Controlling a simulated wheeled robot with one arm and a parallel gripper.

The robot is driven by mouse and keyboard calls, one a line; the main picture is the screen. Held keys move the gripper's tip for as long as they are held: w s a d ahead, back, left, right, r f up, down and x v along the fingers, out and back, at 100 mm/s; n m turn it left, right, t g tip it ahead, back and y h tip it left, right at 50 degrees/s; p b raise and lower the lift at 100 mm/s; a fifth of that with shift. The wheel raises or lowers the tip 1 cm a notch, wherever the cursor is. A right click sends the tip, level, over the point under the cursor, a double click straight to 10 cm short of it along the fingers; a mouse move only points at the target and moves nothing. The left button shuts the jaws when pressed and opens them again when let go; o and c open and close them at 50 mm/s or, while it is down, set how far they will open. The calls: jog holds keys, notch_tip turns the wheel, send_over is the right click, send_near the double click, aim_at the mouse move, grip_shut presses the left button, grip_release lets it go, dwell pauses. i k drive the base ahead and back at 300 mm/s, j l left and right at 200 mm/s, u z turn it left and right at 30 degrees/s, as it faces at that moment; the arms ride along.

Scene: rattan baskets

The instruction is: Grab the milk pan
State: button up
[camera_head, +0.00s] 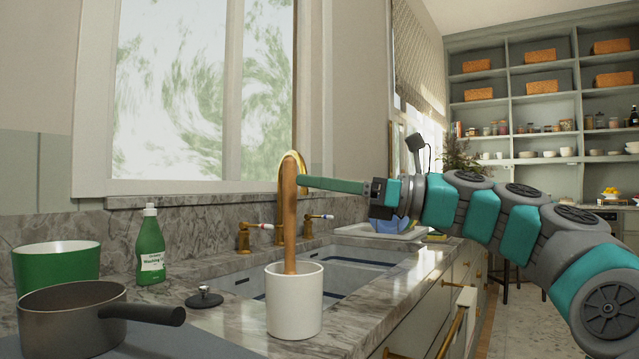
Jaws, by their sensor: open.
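The milk pan (62,325), a dark grey pan with a black handle pointing right, stands at the lower left of the counter. My gripper (308,183) is open and empty, reaching in from the right at the height of the gold tap. It is well above and to the right of the pan, touching nothing that I can see. Its fingers are seen edge-on, and the tip is partly behind a wooden utensil handle.
A white crock (293,308) with a tall wooden handle (289,215) stands between gripper and pan. A green bowl (55,262) and a green soap bottle (150,246) stand behind the pan. A sink (340,262) with a gold tap (279,205) lies to the right.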

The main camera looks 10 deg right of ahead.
aim_at(85, 320)
jog(key=k+l, duration=0.1)
jog(key=l, duration=0.4)
jog(key=k+l, duration=0.1)
jog(key=l, duration=0.35)
jog(key=k+l, duration=0.1)
jog(key=l, duration=0.4)
